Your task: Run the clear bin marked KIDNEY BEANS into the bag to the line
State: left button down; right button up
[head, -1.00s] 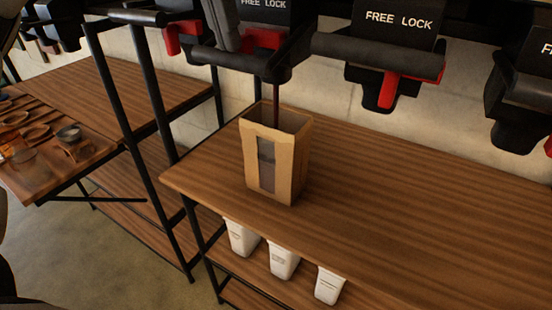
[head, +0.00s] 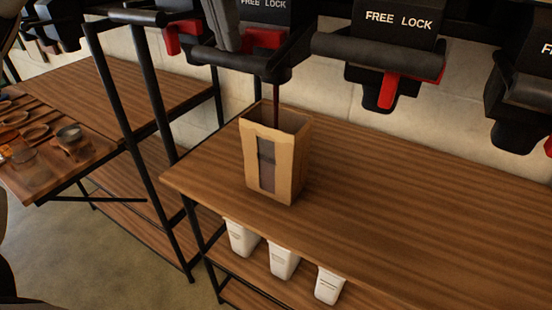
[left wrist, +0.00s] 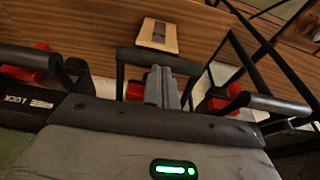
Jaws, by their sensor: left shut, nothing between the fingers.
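A tan paper bag (head: 287,165) with a front window (head: 266,165) stands upright and open on the wooden shelf. A thin dark reddish stream (head: 276,95) falls into it from the dispenser (head: 262,62) above. The window shows a dark upper part and a browner lower part; I cannot make out a line. My left gripper (head: 226,42), shut and empty, reaches down at this dispenser's black handle; contact is unclear. In the left wrist view its fingers (left wrist: 162,88) point towards the handle, with the bag (left wrist: 158,36) beyond. The KIDNEY BEANS label and clear bin are out of view. My right gripper is not in view.
A neighbouring dispenser marked FREE LOCK (head: 395,45) hangs to the right. White scoop-like containers (head: 283,262) hang below the shelf edge. A side board with small jars (head: 70,143) is at left. The wooden shelf (head: 400,200) right of the bag is clear.

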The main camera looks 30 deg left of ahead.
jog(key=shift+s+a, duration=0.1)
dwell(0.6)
